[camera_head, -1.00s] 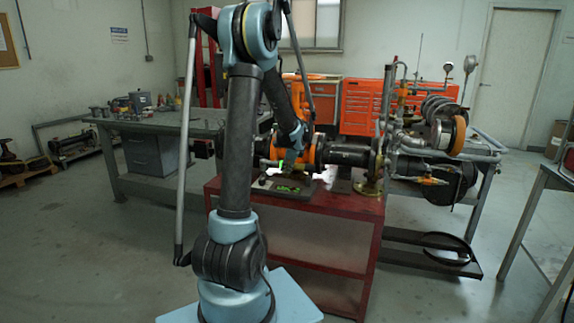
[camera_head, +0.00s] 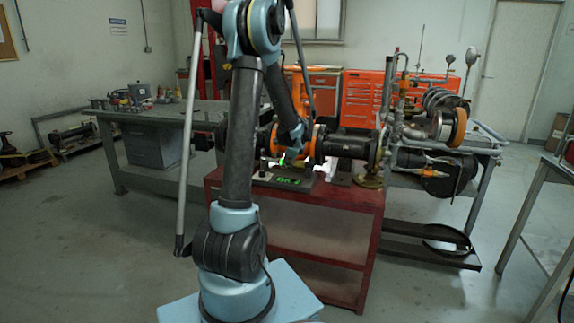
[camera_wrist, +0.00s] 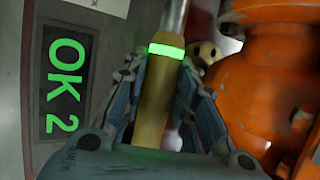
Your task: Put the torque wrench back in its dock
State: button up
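The torque wrench (camera_wrist: 156,100) shows in the wrist view as a brass-coloured handle with a glowing green ring and a metal shaft running up out of the top. My gripper (camera_wrist: 160,70) has its ribbed fingers closed against both sides of the handle. In the head view my gripper (camera_head: 286,157) is low at the orange valve, and a small green glow shows beside it. A dark plate with a green display (camera_head: 287,180) lies on the red bench below; the display (camera_wrist: 68,86) reads "OK 2" in the wrist view. I cannot make out the dock for certain.
The orange valve body (camera_wrist: 270,75) is close on the right of the wrench in the wrist view. The dark pipe (camera_head: 346,145) extends right along the red bench (camera_head: 345,197). A grey workbench (camera_head: 165,118) stands behind left, and a piping rack (camera_head: 440,150) behind right.

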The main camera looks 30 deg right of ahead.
jog(key=o, duration=0.4)
jog(key=shift+v, duration=5.95)
jog(key=s+a+r+n+g+y, duration=0.15)
jog(key=a+n, duration=0.45)
jog(key=a, duration=0.8)
jog(key=s+a+n+g, duration=0.1)
jog(key=s+a+n, duration=0.35)
jog(key=a, duration=0.95)
jog(key=s+a+f+n, duration=0.3)
jog(key=s+a+n, duration=0.2)
jog(key=s, duration=0.1)
jog(key=s+a+f+n+g, duration=0.1)
jog(key=s+a+f+n, duration=0.2)
jog(key=s+a+n, duration=0.3)
jog(key=s+a+f+n+g, duration=0.1)
jog(key=s+a+f+n, duration=0.3)
jog(key=s, duration=0.3)
jog(key=shift+a+n, duration=0.75)
jog(key=shift+a, duration=0.05)
